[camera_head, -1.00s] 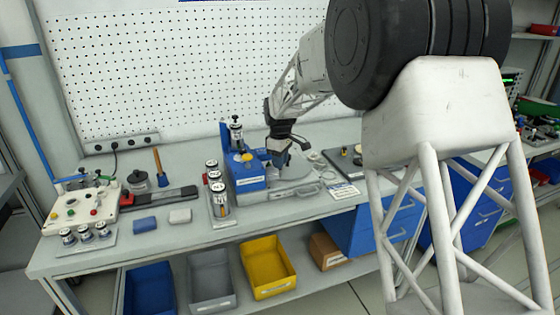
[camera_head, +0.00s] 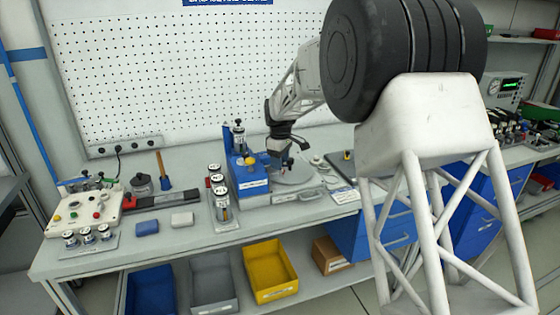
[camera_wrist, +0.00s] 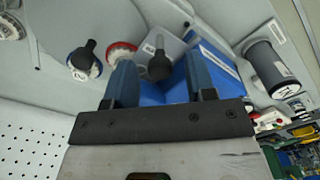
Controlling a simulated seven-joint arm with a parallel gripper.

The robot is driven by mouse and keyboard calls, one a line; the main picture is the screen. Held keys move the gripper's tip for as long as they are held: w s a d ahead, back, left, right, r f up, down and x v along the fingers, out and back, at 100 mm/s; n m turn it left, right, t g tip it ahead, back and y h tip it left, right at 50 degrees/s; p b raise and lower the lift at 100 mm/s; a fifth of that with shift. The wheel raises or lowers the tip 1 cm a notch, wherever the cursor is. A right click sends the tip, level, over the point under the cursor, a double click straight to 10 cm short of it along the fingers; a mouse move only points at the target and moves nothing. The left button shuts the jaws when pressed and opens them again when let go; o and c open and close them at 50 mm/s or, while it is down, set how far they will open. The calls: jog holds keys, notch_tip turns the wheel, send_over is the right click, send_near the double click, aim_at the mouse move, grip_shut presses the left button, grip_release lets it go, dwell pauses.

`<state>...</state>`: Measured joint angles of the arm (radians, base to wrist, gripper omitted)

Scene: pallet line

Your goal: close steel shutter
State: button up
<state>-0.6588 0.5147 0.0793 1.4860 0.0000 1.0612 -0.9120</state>
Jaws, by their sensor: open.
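My gripper (camera_head: 281,166) is over the bench, just right of a blue fixture (camera_head: 252,187) that carries an upright steel cylinder (camera_head: 238,141). In the wrist view my gripper (camera_wrist: 161,78) has its two blue fingers apart. A dark knob on a stem (camera_wrist: 158,65) shows in the gap between them, with a blue block behind; I cannot tell whether anything touches it. A second black knob (camera_wrist: 83,57) and a red-ringed round part (camera_wrist: 121,52) lie to the left. I cannot make out for sure which part is the steel shutter.
Steel cylinders (camera_head: 219,190) stand in a row left of the blue fixture. A control box (camera_head: 85,209) is at the bench's left end. Blue and white blocks (camera_head: 147,228) lie at the front edge. A yellow bin (camera_head: 270,270) sits below. A perforated wall (camera_head: 190,85) stands behind.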

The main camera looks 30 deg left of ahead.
jog(key=shift+r, duration=0.1)
jog(key=shift+r, duration=3.8)
